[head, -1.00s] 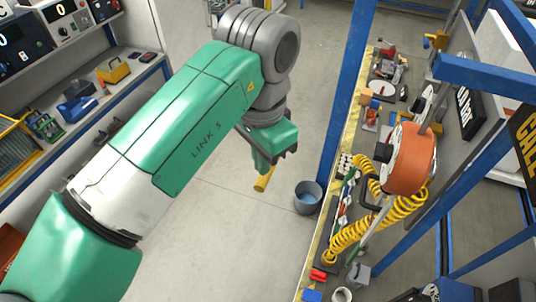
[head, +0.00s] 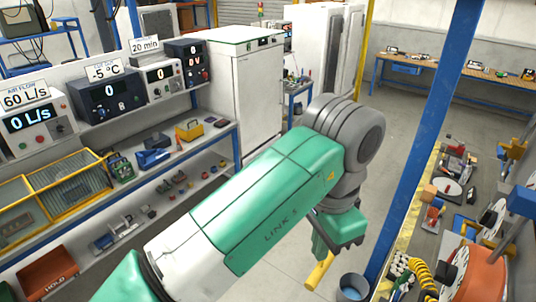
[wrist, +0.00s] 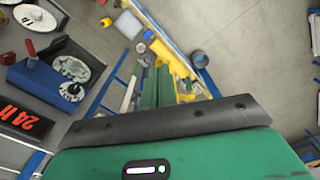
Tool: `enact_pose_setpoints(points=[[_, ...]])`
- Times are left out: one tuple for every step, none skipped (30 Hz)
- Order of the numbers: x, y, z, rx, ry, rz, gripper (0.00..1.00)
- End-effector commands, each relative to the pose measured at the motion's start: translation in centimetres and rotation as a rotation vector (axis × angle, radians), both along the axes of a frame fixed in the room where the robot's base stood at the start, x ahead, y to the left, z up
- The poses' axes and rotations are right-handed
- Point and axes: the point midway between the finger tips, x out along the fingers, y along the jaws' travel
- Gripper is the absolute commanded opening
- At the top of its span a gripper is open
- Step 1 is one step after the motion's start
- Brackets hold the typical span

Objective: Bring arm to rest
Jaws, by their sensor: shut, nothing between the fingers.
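My arm, green and white with grey joints, reaches across the head view from the lower left. It bends down at a grey wrist joint. In the wrist view, my green wrist housing fills the lower part.
A blue post (head: 425,150) stands right of my arm, beside a cluttered bench with a yellow-striped edge (head: 408,215). Shelves with instruments (head: 112,92) and a glass-lidded yellow case (head: 65,180) line the left. The floor (head: 405,120) behind is clear.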

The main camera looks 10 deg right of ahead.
Motion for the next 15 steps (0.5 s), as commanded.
enact_pose_setpoints(points=[[0.0,-0.5,0.0,-0.013,-0.010,-0.007,0.00],[-0.1,-1.5,0.0,-0.041,-0.033,-0.018,0.00],[-0.2,-3.3,0.1,-0.101,-0.080,-0.038,0.00],[-0.2,-5.2,0.5,-0.166,-0.131,-0.055,0.00],[-0.4,-7.4,1.2,-0.248,-0.194,-0.071,0.00],[-0.6,-10.4,2.9,-0.390,-0.297,-0.080,0.00],[-0.8,-12.4,4.7,-0.515,-0.385,-0.077,0.00],[-0.9,-13.7,7.0,-0.639,-0.472,-0.059,0.00],[-1.0,-14.5,10.1,-0.801,-0.589,-0.018,0.00],[-1.0,-14.2,12.6,-0.917,-0.678,0.027,0.00],[-1.0,-13.2,15.0,-1.027,-0.769,0.080,0.00],[-1.1,-10.9,17.9,-1.162,-0.893,0.166,0.00],[-1.2,-8.7,19.6,-1.243,-0.983,0.232,0.00],[-1.4,-6.3,21.0,-1.308,-1.070,0.297,0.00],[-1.8,-3.0,22.2,-1.373,-1.181,0.380,0.00]])
